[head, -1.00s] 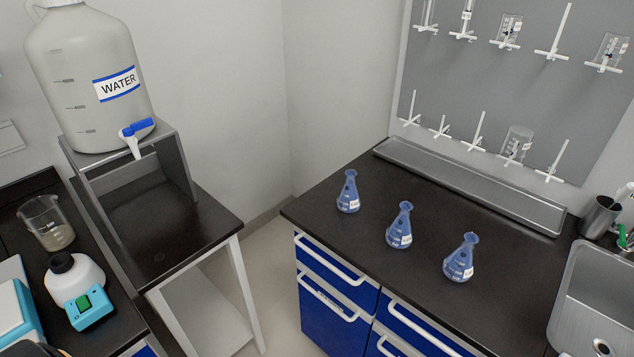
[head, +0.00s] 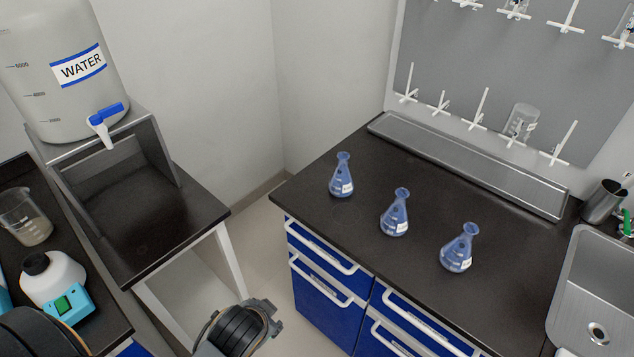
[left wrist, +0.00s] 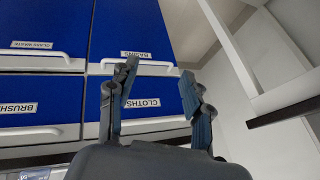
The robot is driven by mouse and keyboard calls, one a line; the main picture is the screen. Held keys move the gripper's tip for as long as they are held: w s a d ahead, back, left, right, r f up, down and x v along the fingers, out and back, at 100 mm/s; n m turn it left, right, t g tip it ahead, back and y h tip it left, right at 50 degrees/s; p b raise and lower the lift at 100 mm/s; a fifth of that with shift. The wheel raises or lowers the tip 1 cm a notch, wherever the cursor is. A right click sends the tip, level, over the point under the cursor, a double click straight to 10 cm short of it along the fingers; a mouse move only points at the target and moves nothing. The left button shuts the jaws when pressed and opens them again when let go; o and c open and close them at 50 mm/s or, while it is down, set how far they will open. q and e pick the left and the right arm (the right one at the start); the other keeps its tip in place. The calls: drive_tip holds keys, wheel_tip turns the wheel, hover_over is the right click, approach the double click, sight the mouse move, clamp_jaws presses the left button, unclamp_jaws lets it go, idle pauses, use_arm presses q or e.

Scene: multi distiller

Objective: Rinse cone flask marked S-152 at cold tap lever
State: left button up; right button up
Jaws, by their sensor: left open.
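Three blue-tinted cone flasks stand upright on the dark counter in the head view: a left one (head: 342,176), a middle one (head: 395,213) and a right one (head: 459,249). Each bears a small white label too small to read, so I cannot tell which is S-152. A green-handled tap lever (head: 627,222) shows at the right edge by the sink; whether it is the cold one I cannot tell. My left gripper (left wrist: 160,100) is open and empty, in front of the blue drawers. Its arm shows at the bottom of the head view. My right gripper is not in view.
A steel sink (head: 569,300) is at the right. A drying rack (head: 500,80) and trough (head: 465,166) are behind the flasks. A water carboy (head: 65,110) stands on a shelf at left. Blue drawers (head: 320,300) lie below the counter. The counter around the flasks is clear.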

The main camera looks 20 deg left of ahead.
use_arm(q)
drive_tip(key=w+a+r+m+t+y, duration=0.25)
drive_tip(key=w+r+m+t, duration=0.95)
drive_tip(key=w, duration=0.7)
drive_tip(key=m+h, duration=1)
drive_tip(key=m, duration=1.1)
approach(340, 165)
drive_tip(key=r, duration=0.1)
drive_tip(key=m, duration=0.1)
drive_tip(key=w+m, duration=0.1)
drive_tip(key=shift+w+d+f+m+g, duration=0.1)
drive_tip(key=shift+w+f+m+g, duration=0.2)
drive_tip(key=shift+m, duration=0.1)
drive_tip(key=shift+w+d, duration=0.1)
drive_tip(key=shift+w, duration=0.1)
drive_tip(key=shift+b+x, duration=1)
drive_tip(key=shift+x, duration=3.9)
drive_tip(key=shift+d, duration=0.1)
drive_tip(key=shift+c, duration=0.2)
clamp_jaws()
